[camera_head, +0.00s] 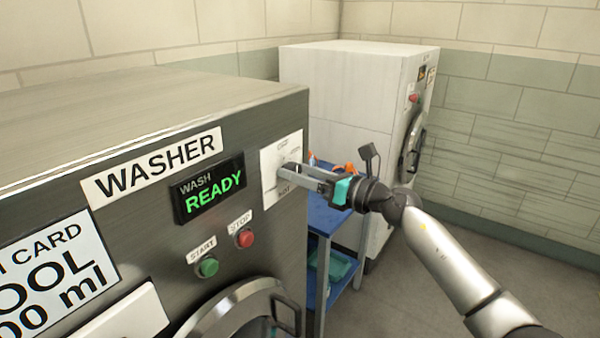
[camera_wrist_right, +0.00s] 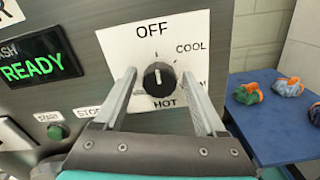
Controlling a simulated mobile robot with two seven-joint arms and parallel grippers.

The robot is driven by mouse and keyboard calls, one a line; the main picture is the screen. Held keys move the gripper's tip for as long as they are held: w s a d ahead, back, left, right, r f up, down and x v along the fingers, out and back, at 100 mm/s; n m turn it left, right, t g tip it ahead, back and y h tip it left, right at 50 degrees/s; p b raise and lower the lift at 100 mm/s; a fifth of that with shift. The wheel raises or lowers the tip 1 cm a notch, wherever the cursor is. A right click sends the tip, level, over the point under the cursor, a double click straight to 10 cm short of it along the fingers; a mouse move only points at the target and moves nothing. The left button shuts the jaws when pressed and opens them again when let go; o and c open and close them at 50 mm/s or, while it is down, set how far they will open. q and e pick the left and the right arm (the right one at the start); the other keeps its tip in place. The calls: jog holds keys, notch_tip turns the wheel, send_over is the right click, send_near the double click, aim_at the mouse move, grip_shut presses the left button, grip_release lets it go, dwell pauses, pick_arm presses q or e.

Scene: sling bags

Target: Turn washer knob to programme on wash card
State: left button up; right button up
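The black washer knob (camera_wrist_right: 159,80) sits on a white dial plate (camera_wrist_right: 115,43); its white mark points up, towards OFF. COOL is at upper right, HOT below, and a label at right is mostly hidden by a finger. My right gripper (camera_wrist_right: 159,72) is open, with one finger on each side of the knob; contact is not visible. In the head view my right gripper (camera_head: 285,176) reaches the dial plate (camera_head: 269,179) and hides most of the knob. The wash card (camera_head: 50,275), cut off at the left, reads "OOL" and "00 ml". My left gripper is out of view.
The washer (camera_head: 120,115) has a display (camera_head: 209,188) reading WASH READY, a green START button (camera_head: 207,267) and a red STOP button (camera_head: 244,238). A blue cart (camera_head: 330,215) with orange and blue items stands beside it. A white machine (camera_head: 340,85) is behind.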

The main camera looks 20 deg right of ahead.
grip_shut()
dwell(0.3)
jog(key=shift+r+m+p, duration=0.1)
jog(key=shift+m+p, duration=1.1)
jog(key=m+p, duration=0.2)
jog(key=m, duration=0.1)
jog(key=shift+d+m+p, duration=0.1)
jog(key=shift+m+p, duration=0.2)
jog(key=shift+p, duration=0.1)
jog(key=m+p, duration=0.2)
jog(key=m, duration=0.1)
jog(key=shift+w, duration=0.1)
jog(key=shift+f+m+p, duration=0.25)
jog(key=shift+m+p, duration=0.55)
jog(key=shift+m, duration=0.6)
